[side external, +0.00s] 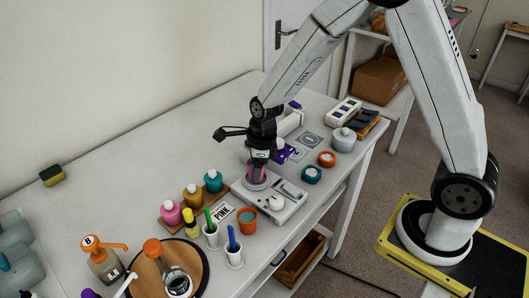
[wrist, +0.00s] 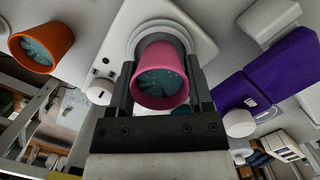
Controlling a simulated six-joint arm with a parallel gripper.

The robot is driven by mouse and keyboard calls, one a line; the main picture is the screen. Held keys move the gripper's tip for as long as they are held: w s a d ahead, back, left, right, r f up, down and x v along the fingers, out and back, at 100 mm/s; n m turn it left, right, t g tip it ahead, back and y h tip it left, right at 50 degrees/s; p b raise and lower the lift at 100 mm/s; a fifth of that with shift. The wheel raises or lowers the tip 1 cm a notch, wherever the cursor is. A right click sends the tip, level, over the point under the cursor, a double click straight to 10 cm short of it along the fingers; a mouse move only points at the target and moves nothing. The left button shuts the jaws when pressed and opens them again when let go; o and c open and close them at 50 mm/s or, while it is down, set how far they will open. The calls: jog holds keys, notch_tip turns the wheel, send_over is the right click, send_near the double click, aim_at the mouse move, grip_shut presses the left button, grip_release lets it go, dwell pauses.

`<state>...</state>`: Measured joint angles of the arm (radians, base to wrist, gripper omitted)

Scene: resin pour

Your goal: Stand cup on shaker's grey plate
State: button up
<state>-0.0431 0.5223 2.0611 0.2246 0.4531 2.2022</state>
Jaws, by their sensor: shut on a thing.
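The pink cup (side external: 257,168) is between the fingers of my gripper (side external: 259,158), which is shut on it. In the wrist view the cup (wrist: 160,78) shows its open mouth, with speckled teal contents inside, and a finger on each side. The cup is upright over the shaker's round grey plate (side external: 255,184). The plate also shows behind the cup in the wrist view (wrist: 135,38). I cannot tell whether the cup's base touches the plate. The white shaker (side external: 283,206) lies flat on the bench, with a knob (wrist: 100,91) beside the plate.
An orange cup (side external: 247,221) stands just in front of the shaker. Pink, ochre and teal bottles (side external: 193,196), a PINK card (side external: 221,213) and white pen holders (side external: 233,257) stand to the left. Small teal (side external: 312,174) and orange (side external: 326,159) pots are to the right.

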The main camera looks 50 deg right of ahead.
jog(key=shift+f, duration=0.1)
jog(key=o, duration=1.2)
jog(key=shift+s+d+r, duration=0.2)
jog(key=shift+r, duration=1.85)
jog(key=shift+s+d+r, duration=0.2)
jog(key=shift+s+r, duration=0.05)
jog(key=shift+r, duration=1.75)
jog(key=shift+s+d+r, duration=0.2)
jog(key=shift+r, duration=1.85)
